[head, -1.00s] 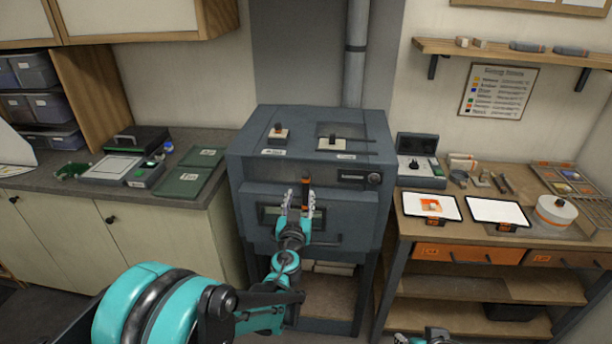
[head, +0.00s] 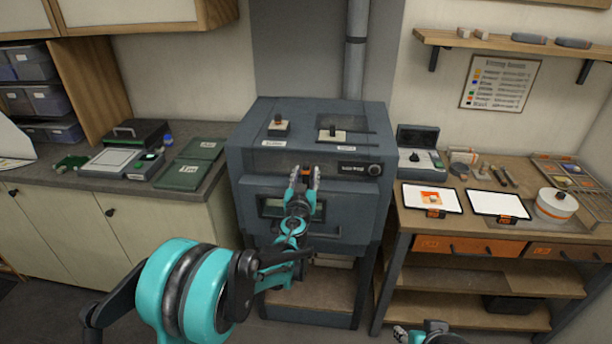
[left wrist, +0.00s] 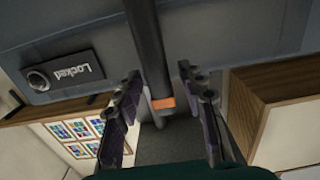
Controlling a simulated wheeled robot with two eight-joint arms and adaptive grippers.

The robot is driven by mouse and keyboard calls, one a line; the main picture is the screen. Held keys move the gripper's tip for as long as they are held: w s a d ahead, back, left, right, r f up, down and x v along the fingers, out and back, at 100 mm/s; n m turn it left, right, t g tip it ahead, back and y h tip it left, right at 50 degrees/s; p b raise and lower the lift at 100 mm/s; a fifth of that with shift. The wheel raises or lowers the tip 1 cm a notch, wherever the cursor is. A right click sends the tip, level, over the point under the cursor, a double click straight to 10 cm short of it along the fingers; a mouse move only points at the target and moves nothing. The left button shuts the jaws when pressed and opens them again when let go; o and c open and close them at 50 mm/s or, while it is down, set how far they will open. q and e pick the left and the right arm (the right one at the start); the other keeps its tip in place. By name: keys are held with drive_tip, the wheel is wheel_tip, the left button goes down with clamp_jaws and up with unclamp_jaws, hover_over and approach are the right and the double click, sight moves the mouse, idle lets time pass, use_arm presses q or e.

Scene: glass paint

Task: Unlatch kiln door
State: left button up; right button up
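The grey kiln (head: 250,165) stands in the middle of the head view, its door closed with a dark window. A dark latch bar with an orange band (head: 307,169) is at the top of the door. It also shows in the left wrist view (left wrist: 150,50). My left gripper (head: 305,174) is at the latch. Its fingers (left wrist: 160,85) are spread on both sides of the bar, with gaps visible, so it is open. A small panel (left wrist: 65,72) on the kiln reads "Locked". Only part of my right gripper (head: 422,334) shows at the bottom edge.
A workbench with two white tablets (head: 498,204) and a round white pot (head: 555,205) is to the right. Two switches (head: 333,132) sit on the kiln top.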

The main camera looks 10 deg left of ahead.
use_arm(q)
clamp_jaws()
drive_tip(key=shift+d+m, duration=0.1)
drive_tip(key=shift+m, duration=0.2)
drive_tip(key=shift+d+f+m+b, duration=0.6)
drive_tip(key=shift+m+b, duration=0.15)
drive_tip(key=shift+m, duration=2.1)
drive_tip(key=shift+d+f+m+b, duration=0.65)
drive_tip(key=shift+m+b, duration=0.1)
drive_tip(key=shift+m, duration=2.15)
drive_tip(key=shift+d+f+m+b, duration=0.6)
drive_tip(key=shift+m+b, duration=0.15)
drive_tip(key=shift+m, duration=2.1)
drive_tip(key=shift+o, duration=1.2)
unclamp_jaws()
